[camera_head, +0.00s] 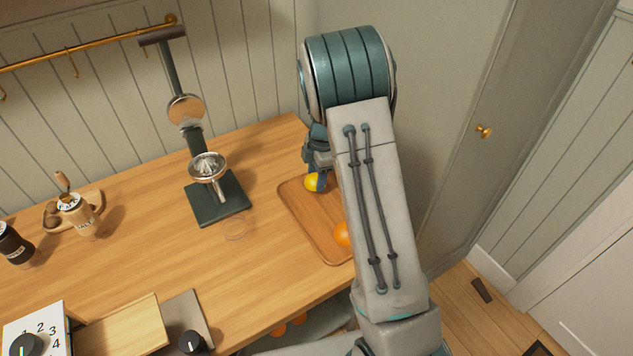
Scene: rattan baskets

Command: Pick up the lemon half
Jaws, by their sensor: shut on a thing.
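The yellow lemon half (311,183) is at the back part of a wooden tray (301,222) on the counter. My gripper (318,178) is shut on the lemon half, with a finger showing at its right side. My arm hides much of the gripper and the right part of the tray. I cannot tell whether the lemon half touches the tray or is held just above it.
An orange fruit (342,235) lies on the tray, partly behind my arm. A lever juicer (213,197) stands to the left, with a clear glass (235,228) in front of it. Jars (79,217) stand farther left. The counter (150,255) is clear between.

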